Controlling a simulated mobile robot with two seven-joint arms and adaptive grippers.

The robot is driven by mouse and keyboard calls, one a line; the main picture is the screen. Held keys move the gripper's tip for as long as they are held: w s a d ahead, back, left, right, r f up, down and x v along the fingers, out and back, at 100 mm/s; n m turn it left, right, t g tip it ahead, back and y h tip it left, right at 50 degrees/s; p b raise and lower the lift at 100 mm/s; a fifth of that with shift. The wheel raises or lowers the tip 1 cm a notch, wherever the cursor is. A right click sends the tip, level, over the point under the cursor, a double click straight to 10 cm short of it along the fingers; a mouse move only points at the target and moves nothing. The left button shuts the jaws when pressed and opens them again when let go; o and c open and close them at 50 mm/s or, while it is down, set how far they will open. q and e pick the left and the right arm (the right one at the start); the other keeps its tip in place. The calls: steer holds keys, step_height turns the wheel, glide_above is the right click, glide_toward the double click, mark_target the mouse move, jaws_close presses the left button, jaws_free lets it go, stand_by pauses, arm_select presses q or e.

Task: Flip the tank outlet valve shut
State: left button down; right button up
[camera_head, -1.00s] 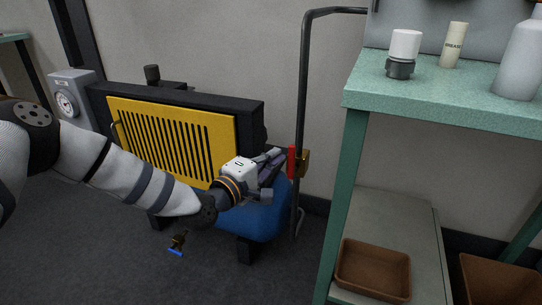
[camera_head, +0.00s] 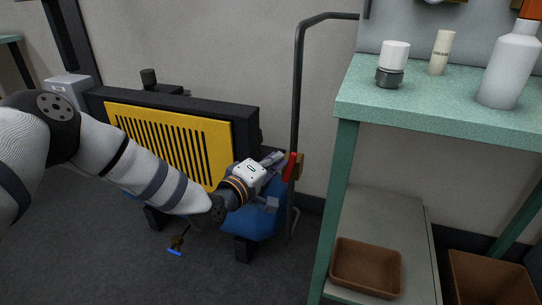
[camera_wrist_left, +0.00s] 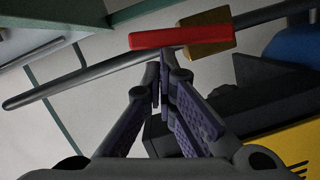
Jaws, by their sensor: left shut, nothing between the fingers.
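The valve has a red lever (camera_head: 289,166) on a brass body (camera_head: 299,168), fitted to a dark upright pipe (camera_head: 297,90) right of the compressor. In the head view the lever is tilted, its top leaning right. My left gripper (camera_head: 279,158) is shut and empty, its fingertips at the lever's left side. In the left wrist view the red lever (camera_wrist_left: 180,37) crosses just beyond the closed fingertips (camera_wrist_left: 161,62), with the brass body (camera_wrist_left: 208,48) behind it. I cannot tell whether fingers and lever touch. My right gripper is out of view.
The compressor has a yellow slotted panel (camera_head: 165,140) and a blue tank (camera_head: 253,222). A small blue-handled valve (camera_head: 174,251) sits low in front. A green workbench (camera_head: 440,105) with bottles stands right, a brown tray (camera_head: 366,268) on its lower shelf.

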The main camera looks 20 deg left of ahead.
arm_select(q)
steer(key=d+f+m+g+y+p, duration=0.1)
steer(key=d+f+m+y+p, duration=0.1)
steer(key=d+m+p, duration=0.3)
steer(key=d+m+y, duration=0.1)
steer(key=d+m, duration=0.2)
steer(key=m, duration=0.3)
steer(key=shift+s+f+y+p, duration=0.15)
steer(key=shift+f+y+p, duration=0.15)
steer(key=shift+f, duration=0.1)
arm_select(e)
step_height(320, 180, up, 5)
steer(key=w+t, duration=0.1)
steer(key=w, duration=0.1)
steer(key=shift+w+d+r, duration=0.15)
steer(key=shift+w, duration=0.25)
arm_select(q)
step_height(320, 180, up, 5)
steer(key=p, duration=0.3)
steer(key=p+v, duration=0.1)
steer(key=v, duration=0.8)
steer(key=shift+s+f, duration=0.3)
steer(key=shift+s, duration=0.15)
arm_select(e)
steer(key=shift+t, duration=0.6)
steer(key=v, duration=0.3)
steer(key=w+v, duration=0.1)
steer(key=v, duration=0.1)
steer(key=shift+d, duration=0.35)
